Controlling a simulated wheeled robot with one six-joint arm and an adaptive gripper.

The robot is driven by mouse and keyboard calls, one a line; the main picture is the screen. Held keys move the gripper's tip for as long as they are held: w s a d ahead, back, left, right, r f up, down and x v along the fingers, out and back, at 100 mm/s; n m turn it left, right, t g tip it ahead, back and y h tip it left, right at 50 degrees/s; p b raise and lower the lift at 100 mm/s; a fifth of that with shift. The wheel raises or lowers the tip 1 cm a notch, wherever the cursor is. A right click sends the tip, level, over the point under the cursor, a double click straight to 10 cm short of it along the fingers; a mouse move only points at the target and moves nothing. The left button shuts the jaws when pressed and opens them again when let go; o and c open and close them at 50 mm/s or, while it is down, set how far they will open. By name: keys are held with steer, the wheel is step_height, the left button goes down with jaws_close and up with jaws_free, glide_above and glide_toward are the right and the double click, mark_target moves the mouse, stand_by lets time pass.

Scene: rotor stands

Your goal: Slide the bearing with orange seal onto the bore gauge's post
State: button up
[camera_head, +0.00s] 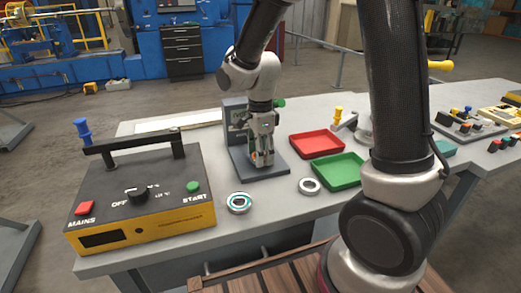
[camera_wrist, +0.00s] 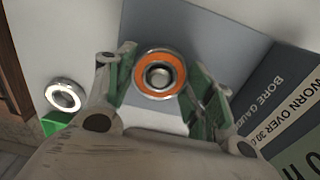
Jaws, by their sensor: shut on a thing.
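The bearing with orange seal (camera_wrist: 142,84) is between the fingers of my gripper (camera_wrist: 159,72) in the wrist view, and my gripper is shut on it. A round grey metal end, which looks like the post (camera_wrist: 159,74), shows inside the bearing's hole. I cannot tell how far down the post the ring is. The bore gauge (camera_head: 235,113) stands on the table in the head view, with a flat grey base (camera_head: 275,171). My gripper (camera_head: 261,157) points down over this base and mostly hides the bearing and post. The gauge's label plate (camera_wrist: 275,100) is at right in the wrist view.
A bearing with teal seal (camera_head: 239,210) and a plain grey bearing (camera_head: 310,192) lie in front of the gauge. Red (camera_head: 317,154) and green (camera_head: 350,184) trays sit to its right. A yellow-black heater box (camera_head: 145,241) stands at left.

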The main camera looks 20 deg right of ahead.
steer(key=shift+f, duration=0.35)
steer(key=o, duration=1)
steer(key=o, duration=0.5)
steer(key=shift+r, duration=4.5)
